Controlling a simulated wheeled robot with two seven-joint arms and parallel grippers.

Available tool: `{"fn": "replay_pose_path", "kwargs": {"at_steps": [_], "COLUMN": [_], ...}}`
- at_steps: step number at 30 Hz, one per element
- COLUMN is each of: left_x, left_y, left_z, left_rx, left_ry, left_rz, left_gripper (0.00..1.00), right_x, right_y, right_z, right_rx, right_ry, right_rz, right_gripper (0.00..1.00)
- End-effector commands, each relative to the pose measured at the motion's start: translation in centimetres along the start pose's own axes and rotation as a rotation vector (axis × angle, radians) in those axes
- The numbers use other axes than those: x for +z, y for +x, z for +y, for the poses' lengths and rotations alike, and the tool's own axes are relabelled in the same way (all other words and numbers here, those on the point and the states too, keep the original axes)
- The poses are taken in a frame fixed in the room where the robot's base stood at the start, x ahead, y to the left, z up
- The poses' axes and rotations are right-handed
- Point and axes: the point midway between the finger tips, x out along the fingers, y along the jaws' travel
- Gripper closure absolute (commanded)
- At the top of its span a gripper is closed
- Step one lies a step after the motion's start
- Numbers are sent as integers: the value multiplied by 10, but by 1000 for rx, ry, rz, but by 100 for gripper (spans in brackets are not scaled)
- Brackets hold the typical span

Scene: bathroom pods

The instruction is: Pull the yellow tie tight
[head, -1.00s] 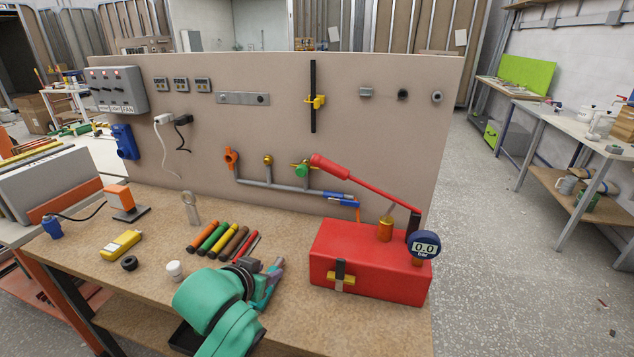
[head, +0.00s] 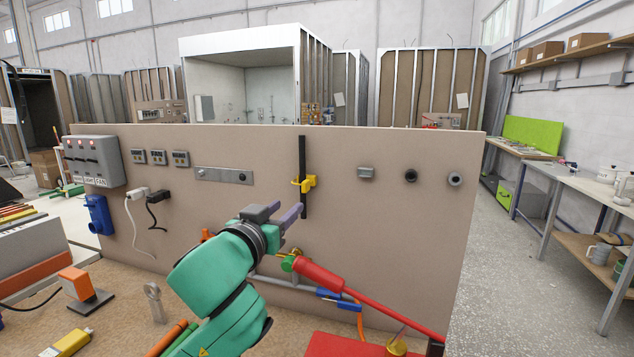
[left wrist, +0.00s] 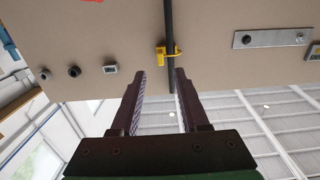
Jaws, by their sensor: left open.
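The yellow tie (head: 309,183) sits around a black vertical bar (head: 303,150) on the upright beige panel, right of the panel's middle. In the left wrist view the tie (left wrist: 161,56) shows upside down on the bar (left wrist: 169,20), beyond my fingertips and between their lines. My left gripper (head: 285,215) is open and empty, below and a little left of the tie in the head view, apart from it. In the left wrist view its two fingers (left wrist: 158,84) stand apart. My right gripper is not in view.
A red pump lever (head: 345,290) and pipes with a green valve (head: 288,262) lie below my left gripper. A grey switch box (head: 92,160) and plugs (head: 137,193) are on the panel's left. The panel around the tie is mostly clear.

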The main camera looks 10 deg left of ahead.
Motion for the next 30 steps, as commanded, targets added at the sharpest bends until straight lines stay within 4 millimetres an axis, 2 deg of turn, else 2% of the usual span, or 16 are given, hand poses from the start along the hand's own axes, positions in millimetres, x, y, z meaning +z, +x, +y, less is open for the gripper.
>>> {"fn": "replay_pose_path", "kwargs": {"at_steps": [2, 5, 9, 11, 14, 18, 22, 30], "left_x": [-2, -4, -7, -7, -6, -5, -3, 0], "left_y": [4, 18, 53, 70, 96, 125, 140, 145], "left_z": [0, 0, -1, -1, 0, 0, 0, 0], "left_rx": [-1, -2, -3, -3, -2, 0, 0, 0], "left_ry": [0, 0, -1, -1, 0, 1, 0, 1], "left_rz": [2, 1, 0, -1, 0, 1, 1, 1], "left_gripper": [55, 55, 55, 55, 55, 55, 55, 55], "right_x": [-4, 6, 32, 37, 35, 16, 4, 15], "right_y": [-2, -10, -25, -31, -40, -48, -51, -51], "right_z": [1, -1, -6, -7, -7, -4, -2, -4], "right_rx": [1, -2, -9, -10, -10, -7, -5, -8], "right_ry": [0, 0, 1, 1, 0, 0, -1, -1], "right_rz": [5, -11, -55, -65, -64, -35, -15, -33], "right_gripper": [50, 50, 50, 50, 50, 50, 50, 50]}}
